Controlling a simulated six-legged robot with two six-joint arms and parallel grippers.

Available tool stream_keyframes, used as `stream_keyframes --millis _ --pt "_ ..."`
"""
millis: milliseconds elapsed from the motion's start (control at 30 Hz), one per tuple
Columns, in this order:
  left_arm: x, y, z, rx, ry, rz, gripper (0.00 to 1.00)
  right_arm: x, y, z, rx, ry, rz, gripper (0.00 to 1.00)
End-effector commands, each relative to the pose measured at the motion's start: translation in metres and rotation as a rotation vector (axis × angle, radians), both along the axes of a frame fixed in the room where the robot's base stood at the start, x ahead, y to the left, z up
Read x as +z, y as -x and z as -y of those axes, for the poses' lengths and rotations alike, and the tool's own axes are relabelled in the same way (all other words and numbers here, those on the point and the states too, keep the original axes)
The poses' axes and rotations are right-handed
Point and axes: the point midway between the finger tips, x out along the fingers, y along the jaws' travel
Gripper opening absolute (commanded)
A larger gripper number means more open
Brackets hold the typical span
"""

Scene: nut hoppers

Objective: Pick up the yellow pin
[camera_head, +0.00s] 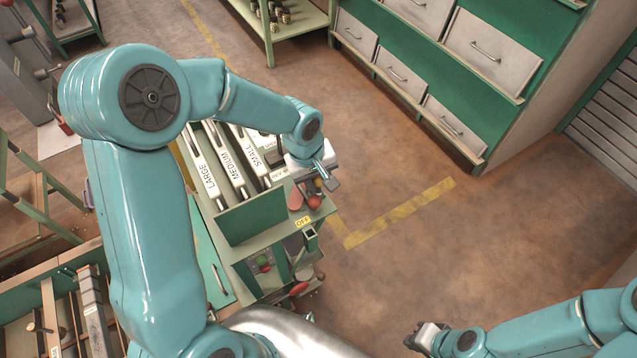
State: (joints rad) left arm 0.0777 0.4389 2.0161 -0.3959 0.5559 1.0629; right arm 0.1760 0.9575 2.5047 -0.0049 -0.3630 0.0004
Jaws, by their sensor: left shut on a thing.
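My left gripper (327,182) is over the right end of the green hopper bench (252,218), just above a red knob (314,201) and beside a pinkish disc (295,198). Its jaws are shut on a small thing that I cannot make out. I cannot pick out the yellow pin; the jaws and wrist may hide it. My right gripper (421,336) is low at the bottom of the picture, away from the bench. It is too small and dark to tell whether it is open.
Chutes labelled LARGE, MEDIUM (233,172) and SMALL stand on the bench. A yellow label (302,221) is on its front edge. Green drawer cabinets (445,60) stand at the back right. The brown floor (480,235) to the right is clear, with a yellow floor line (400,212).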

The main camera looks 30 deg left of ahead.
Motion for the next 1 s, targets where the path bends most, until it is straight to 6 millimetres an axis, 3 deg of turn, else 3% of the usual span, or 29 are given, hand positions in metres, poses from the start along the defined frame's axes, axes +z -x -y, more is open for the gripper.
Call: stream_keyframes --millis 267,467,800,1000 --pt "0.021 0.000 0.000 0.000 -0.001 0.001 0.01 -0.001 0.000 0.000 0.000 0.000 0.000 0.00" --pt "0.063 0.000 0.000 0.001 0.000 0.005 0.01 -0.001 0.000 0.000 0.000 0.000 0.000 0.00" --pt "0.149 0.000 0.000 0.000 0.000 0.005 0.01 0.000 0.000 0.000 0.000 0.000 0.000 0.00" --pt "0.186 0.000 0.000 0.000 -0.001 0.001 0.01 0.002 0.000 0.000 0.000 0.000 0.000 0.00"
